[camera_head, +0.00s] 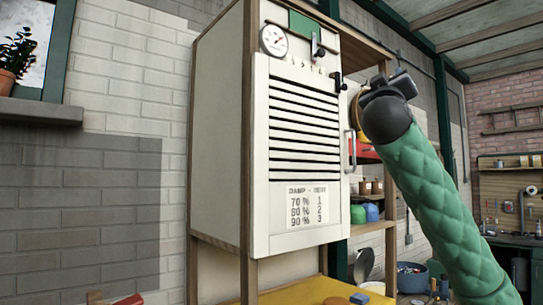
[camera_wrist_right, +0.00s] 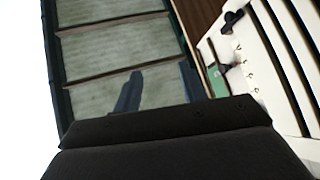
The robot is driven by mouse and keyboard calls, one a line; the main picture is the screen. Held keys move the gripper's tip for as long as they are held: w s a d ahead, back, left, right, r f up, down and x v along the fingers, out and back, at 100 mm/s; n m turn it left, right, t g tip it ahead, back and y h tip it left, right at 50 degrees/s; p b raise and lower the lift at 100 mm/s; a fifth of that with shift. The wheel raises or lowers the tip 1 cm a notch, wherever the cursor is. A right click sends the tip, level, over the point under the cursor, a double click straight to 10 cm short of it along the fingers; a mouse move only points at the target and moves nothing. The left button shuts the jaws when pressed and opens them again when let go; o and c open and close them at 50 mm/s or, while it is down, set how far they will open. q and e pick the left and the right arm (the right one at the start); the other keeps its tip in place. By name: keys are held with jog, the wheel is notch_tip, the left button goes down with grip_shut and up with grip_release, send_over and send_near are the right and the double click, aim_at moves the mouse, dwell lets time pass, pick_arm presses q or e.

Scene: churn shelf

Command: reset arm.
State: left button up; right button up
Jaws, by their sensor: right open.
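My right arm comes in from the right side of the head view in a green quilted sleeve. Its gripper (camera_head: 385,84) is raised beside the upper right edge of the cabinet door. In the right wrist view the two fingers (camera_wrist_right: 160,86) stand apart, with nothing seen between them. The cream cabinet (camera_head: 220,130) has a slatted door (camera_head: 303,215), which looks shut. My left gripper is not in view.
A round gauge (camera_head: 273,40) and a green plate (camera_head: 302,26) sit above the slats. Behind my right arm are shelves with jars (camera_head: 370,187) and a red item (camera_head: 366,153). A yellow surface (camera_head: 318,292) lies below the cabinet. A window sill (camera_head: 40,112) is at left.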

jog(key=w+a+f+n+g+y, duration=0.2)
jog(key=a+f+y, duration=0.15)
jog(key=f, duration=1.15)
jog(key=w+a+f+n+g+y, duration=0.15)
jog(key=f+y, duration=0.25)
jog(key=f, duration=1)
jog(key=w+a+f+n+g+y, duration=0.1)
jog(key=a+f+g+y, duration=0.2)
jog(key=f, duration=1.2)
jog(key=s+a+f+g+y, duration=0.2)
jog(key=s+f+g, duration=0.15)
jog(key=f, duration=1.15)
jog(key=s+a+f+g, duration=0.1)
jog(key=s+f+g, duration=0.1)
jog(key=s+f, duration=0.7)
jog(key=s+f+g+y, duration=0.15)
jog(key=s+f, duration=0.25)
jog(key=f, duration=0.8)
jog(key=s+a+f+g, duration=0.1)
jog(key=s+f+g, duration=0.1)
jog(key=s+f, duration=0.7)
jog(key=s+f+m+g+p, duration=0.1)
jog(key=s+f+g, duration=0.4)
jog(key=s+f, duration=1.2)
jog(key=shift+s+a+f, duration=0.2)
jog(key=shift+s+a, duration=0.25)
jog(key=shift+s, duration=0.8)
